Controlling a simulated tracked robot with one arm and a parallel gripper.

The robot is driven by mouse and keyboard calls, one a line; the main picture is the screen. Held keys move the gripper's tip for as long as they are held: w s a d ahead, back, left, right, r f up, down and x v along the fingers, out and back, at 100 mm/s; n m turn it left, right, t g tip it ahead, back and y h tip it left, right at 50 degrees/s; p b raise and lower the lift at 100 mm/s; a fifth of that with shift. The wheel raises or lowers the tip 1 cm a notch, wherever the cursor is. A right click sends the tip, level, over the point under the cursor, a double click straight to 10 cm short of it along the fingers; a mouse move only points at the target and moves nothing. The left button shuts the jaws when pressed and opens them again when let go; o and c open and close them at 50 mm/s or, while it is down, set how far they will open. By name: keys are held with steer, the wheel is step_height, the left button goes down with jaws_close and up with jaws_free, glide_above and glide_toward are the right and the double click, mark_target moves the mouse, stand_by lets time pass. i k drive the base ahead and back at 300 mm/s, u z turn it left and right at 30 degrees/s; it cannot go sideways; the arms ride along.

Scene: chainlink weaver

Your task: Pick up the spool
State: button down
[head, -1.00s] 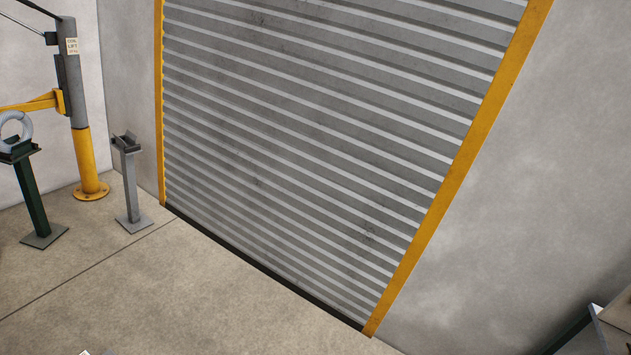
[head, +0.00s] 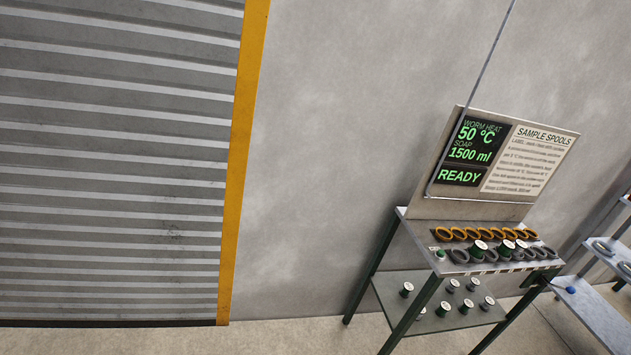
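Several small spools with white tops stand on the lower shelf of a green-legged bench at the right; one spool (head: 406,290) is at that shelf's left end. I cannot tell which spool the task means. My gripper is not in view.
A sign board (head: 505,160) reading "SAMPLE SPOOLS" and "READY" stands behind the bench. Orange rings (head: 490,234) line the bench top. A shelf unit (head: 600,310) is at the far right. A roller door (head: 110,170) fills the left.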

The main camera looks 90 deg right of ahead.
mark_target(479, 248)
steer(key=z, duration=0.4)
steer(key=i, duration=0.1)
steer(key=z, duration=3.1)
steer(key=i, duration=0.45)
steer(key=u, duration=0.2)
steer(key=k, duration=0.4)
steer(key=z, duration=0.3)
